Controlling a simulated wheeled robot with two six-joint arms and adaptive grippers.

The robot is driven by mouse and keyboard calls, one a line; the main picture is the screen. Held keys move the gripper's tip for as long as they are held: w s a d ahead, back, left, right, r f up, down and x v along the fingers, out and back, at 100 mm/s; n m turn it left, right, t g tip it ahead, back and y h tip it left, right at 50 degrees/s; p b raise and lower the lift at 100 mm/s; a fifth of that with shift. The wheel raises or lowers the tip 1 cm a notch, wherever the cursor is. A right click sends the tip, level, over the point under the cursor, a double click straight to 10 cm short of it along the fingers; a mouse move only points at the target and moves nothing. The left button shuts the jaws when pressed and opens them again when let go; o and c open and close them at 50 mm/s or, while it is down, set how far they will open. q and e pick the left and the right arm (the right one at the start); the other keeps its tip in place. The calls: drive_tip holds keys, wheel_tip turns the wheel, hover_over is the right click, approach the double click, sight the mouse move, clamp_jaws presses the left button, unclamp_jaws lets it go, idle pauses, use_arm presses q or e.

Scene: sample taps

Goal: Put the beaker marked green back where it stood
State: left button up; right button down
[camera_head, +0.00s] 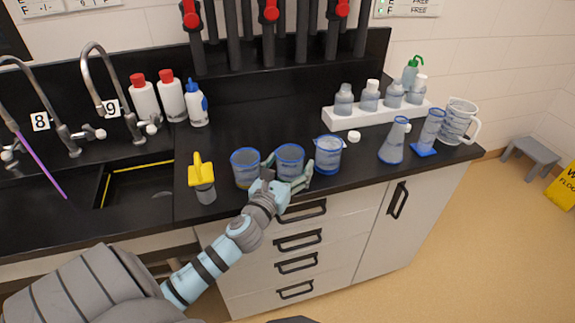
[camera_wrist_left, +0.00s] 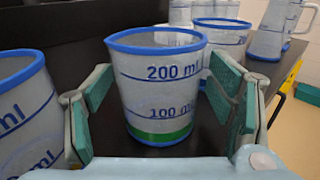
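The beaker marked green (camera_wrist_left: 160,95) has a blue rim, blue volume marks and a green band near its bottom. It stands upright on the black bench, and in the head view it is the middle one (camera_head: 290,161) of three blue-rimmed beakers. My left gripper (camera_head: 287,172) reaches it from the front. In the left wrist view its two fingers (camera_wrist_left: 160,105) are spread on either side of the beaker, with small gaps showing. My right gripper is in neither view.
A beaker (camera_head: 245,168) stands close on the left and another (camera_head: 327,155) close on the right. A yellow-topped container (camera_head: 202,178) stands further left, beside the sink. A flask (camera_head: 394,142), cylinder (camera_head: 430,132) and jug (camera_head: 458,122) stand to the right. The bench behind the beakers is mostly clear.

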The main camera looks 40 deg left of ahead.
use_arm(q)
drive_tip(key=shift+s+f+g, duration=0.2)
drive_tip(key=shift+f+g, duration=0.1)
drive_tip(key=shift+f, duration=0.65)
wheel_tip(320, 180, up, 12)
drive_tip(key=shift+w, duration=0.2)
drive_tip(key=shift+a+f, duration=0.1)
drive_tip(key=shift+f, duration=0.05)
